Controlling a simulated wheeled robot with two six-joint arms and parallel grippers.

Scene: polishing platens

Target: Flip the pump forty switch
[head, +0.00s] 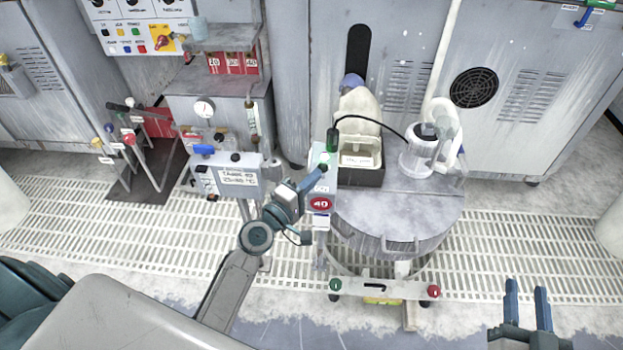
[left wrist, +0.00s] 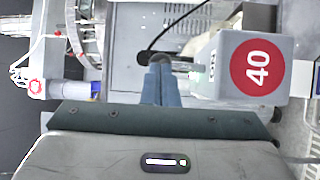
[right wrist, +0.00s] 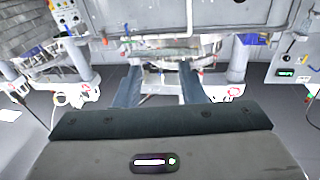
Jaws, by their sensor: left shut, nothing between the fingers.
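The pump forty box is a pale grey control box with a round red 40 label (head: 320,204); it stands at the left edge of the round grey tank. In the left wrist view the box (left wrist: 222,80) is on the right, its label turned sideways. A small glowing green part (head: 323,157) shows at its top. My left gripper (head: 321,170) is shut and empty, its fingertips close beside the upper part of the box. In the left wrist view the fingertips (left wrist: 160,60) meet beside a short grey lever-like part; contact is unclear. My right gripper (head: 527,292) is open and empty, far right.
The round tank (head: 440,205) bears a cream container (head: 360,150) and a white canister (head: 418,155). Left of my left gripper stand a gauge panel (head: 238,177) and several coloured levers (head: 130,140). The grated floor (head: 520,240) at right is clear.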

